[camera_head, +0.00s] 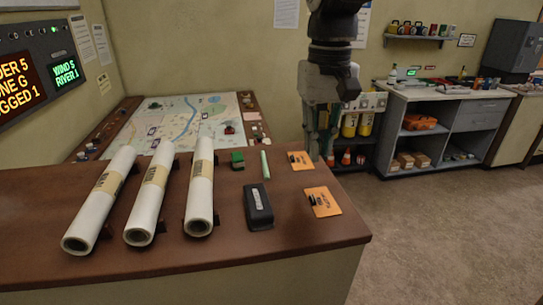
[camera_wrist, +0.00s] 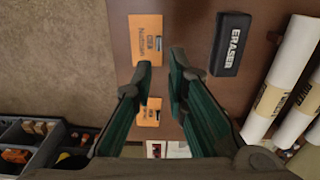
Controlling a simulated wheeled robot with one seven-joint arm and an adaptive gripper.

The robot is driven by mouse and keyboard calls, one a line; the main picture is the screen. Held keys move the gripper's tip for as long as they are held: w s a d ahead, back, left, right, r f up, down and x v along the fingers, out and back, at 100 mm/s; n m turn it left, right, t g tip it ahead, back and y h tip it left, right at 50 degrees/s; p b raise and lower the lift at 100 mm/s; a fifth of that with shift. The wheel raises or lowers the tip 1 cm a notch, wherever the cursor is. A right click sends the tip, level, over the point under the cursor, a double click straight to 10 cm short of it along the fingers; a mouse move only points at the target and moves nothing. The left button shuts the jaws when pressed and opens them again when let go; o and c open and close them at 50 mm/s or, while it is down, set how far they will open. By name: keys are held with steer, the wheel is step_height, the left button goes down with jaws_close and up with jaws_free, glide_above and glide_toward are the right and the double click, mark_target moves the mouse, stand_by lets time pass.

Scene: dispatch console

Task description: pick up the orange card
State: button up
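Two orange cards lie flat on the brown console top, each with dark print and a small dark clip-like piece. The nearer, larger-looking card (camera_head: 326,205) is at the right front; it shows in the wrist view (camera_wrist: 143,45) beyond my fingertips. The farther card (camera_head: 303,163) is near the right back edge; in the wrist view (camera_wrist: 151,117) it shows between my fingers, partly covered by one. My gripper (camera_head: 320,155) hangs pointing down by the console's right edge, beside the farther card. In the wrist view my gripper (camera_wrist: 160,62) is open and empty.
A black eraser (camera_head: 258,208), a green block (camera_head: 237,160) and a pale green stick (camera_head: 265,166) lie left of the cards. Several white paper rolls (camera_head: 152,200) rest farther left. A map board (camera_head: 180,122) lies behind. Open floor (camera_head: 430,225) is to the right.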

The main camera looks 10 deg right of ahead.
glide_above(313, 196)
steer(key=f, duration=0.7)
steer(key=shift+s, duration=0.4)
steer(key=shift+w+f+p, duration=0.2)
steer(key=shift+f+p, duration=0.2)
steer(key=shift+f, duration=0.85)
steer(key=shift+w+f+p, duration=0.2)
steer(key=shift+f+p, duration=0.15)
steer(key=shift+f, duration=0.9)
jaws_close()
steer(key=shift+r, duration=0.1)
steer(key=shift+r, duration=0.75)
steer(key=shift+s+r+b, duration=0.25)
steer(key=shift+r+b, duration=0.2)
steer(key=shift+r, duration=0.6)
steer(key=s+r, duration=0.1)
steer(key=s, duration=1.4)
steer(key=shift+s+d+r, duration=0.15)
steer(key=shift+s+d, duration=0.1)
steer(key=shift+d, duration=0.15)
